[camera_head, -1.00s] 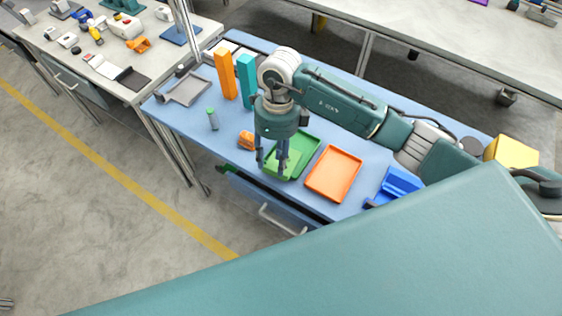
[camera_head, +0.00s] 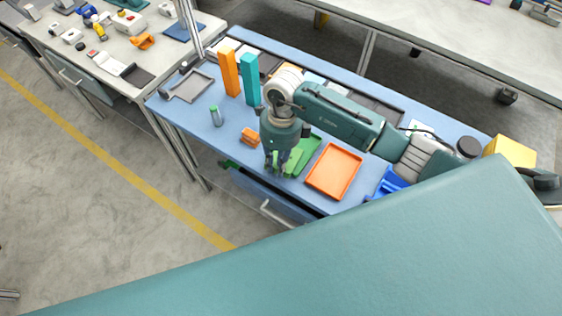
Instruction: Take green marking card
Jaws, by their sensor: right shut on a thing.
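The green marking card (camera_head: 290,161) shows as a lighter green piece at the front left of a darker green tray (camera_head: 309,151) on the blue table. My right gripper (camera_head: 276,168) reaches down at the left side of the card and is shut on it. The hand and fingers hide part of the card and tray. I cannot tell whether the card is clear of the tray. My left gripper is not in view.
An orange tray (camera_head: 334,172) is close on the right, with blue holders (camera_head: 391,182) beyond it. An orange item (camera_head: 250,136), a small bottle (camera_head: 216,115), tall orange (camera_head: 229,72) and teal (camera_head: 250,77) blocks and a grey tray (camera_head: 192,86) stand left.

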